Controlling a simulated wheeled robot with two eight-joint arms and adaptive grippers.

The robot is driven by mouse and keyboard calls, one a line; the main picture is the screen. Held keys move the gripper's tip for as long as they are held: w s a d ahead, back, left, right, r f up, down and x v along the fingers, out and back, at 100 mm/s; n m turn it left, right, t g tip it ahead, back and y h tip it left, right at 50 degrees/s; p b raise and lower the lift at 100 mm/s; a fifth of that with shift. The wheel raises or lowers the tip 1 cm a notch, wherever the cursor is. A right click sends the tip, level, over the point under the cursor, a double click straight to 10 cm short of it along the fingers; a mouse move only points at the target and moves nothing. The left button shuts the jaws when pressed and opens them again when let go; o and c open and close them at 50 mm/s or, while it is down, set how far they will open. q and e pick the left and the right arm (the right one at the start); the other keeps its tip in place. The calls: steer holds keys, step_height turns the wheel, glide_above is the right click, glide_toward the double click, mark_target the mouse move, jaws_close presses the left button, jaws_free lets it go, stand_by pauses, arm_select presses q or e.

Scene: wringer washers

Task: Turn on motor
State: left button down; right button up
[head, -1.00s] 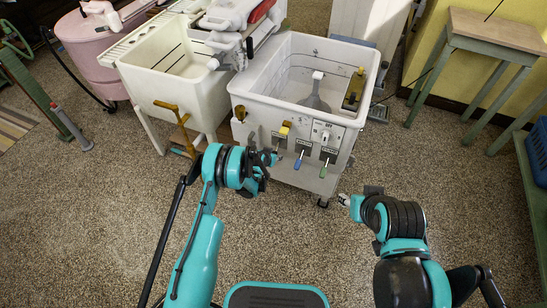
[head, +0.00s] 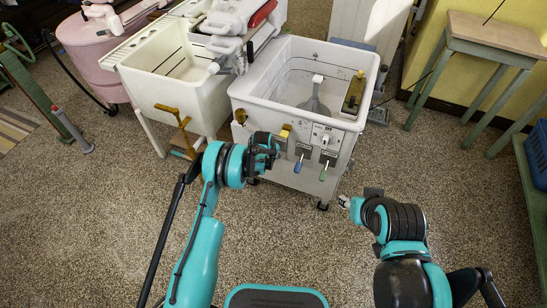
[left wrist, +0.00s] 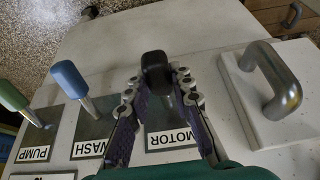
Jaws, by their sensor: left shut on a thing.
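The washer (head: 300,110) is a white open tub with a row of levers on its front panel. In the left wrist view, the dark-knobbed lever (left wrist: 156,68) stands at the plate labelled MOTOR (left wrist: 173,138). My left gripper (head: 274,150) is at the left of this row. The left wrist view shows its fingers (left wrist: 158,88) shut on the motor lever, one on each side. The blue WASH lever (left wrist: 70,80) and green PUMP lever (left wrist: 14,98) stand beside it. In the head view the gripper hides most of the motor lever. My right gripper (head: 344,201) is away from the washer, its opening unclear.
A metal handle (left wrist: 284,85) is close beside the motor lever. A yellow piece (head: 285,131) is on the front panel. A cream sink (head: 178,85) stands left of the washer, and a green-legged table (head: 497,32) at right. The floor in front is clear.

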arm_select(q)
steer(key=shift+w+r+g+y, duration=0.15)
steer(key=shift+r+g+y, duration=0.15)
steer(key=shift+r+g, duration=0.5)
steer(key=shift+f, duration=0.15)
steer(key=c, duration=1.3)
jaws_free()
steer(key=v, duration=1.2)
steer(key=shift+w, duration=0.1)
